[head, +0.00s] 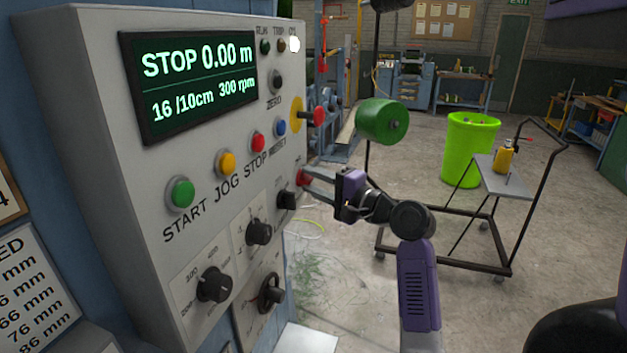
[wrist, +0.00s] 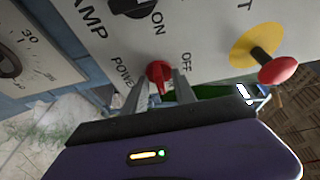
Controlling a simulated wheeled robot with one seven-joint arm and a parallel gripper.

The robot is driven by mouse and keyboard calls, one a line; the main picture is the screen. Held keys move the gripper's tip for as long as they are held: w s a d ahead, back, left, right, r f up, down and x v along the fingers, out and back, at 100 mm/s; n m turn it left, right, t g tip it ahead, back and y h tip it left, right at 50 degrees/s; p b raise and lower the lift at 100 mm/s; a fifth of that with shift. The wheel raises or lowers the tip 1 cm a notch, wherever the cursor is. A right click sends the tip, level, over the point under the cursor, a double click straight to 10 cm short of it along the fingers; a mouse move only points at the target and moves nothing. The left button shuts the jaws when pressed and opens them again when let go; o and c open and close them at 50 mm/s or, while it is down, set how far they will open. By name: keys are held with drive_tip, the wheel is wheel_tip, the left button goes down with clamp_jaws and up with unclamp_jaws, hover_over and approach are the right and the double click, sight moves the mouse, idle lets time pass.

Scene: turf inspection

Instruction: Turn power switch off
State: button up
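The red power switch (wrist: 159,73) is a small round knob with a raised grip on the grey control panel (head: 90,120). In the wrist view the lettering beside it reads POWER, cut off by a finger, and OFF. My gripper (wrist: 160,85) has its two fingers on either side of the knob, with a gap visible between them and its raised grip. In the head view the red switch (head: 301,178) shows at the panel's right edge, with my gripper (head: 312,184) reaching it from the right. The panel display (head: 200,80) reads STOP 0.00 m.
A red mushroom button on a yellow disc (wrist: 262,55) sits close by the switch. A black knob (head: 286,200) is just below it. A wheeled cart (head: 503,178) and a lime bin (head: 468,150) stand farther right.

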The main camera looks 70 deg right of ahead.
drive_tip(key=shift+c, duration=0.2)
clamp_jaws()
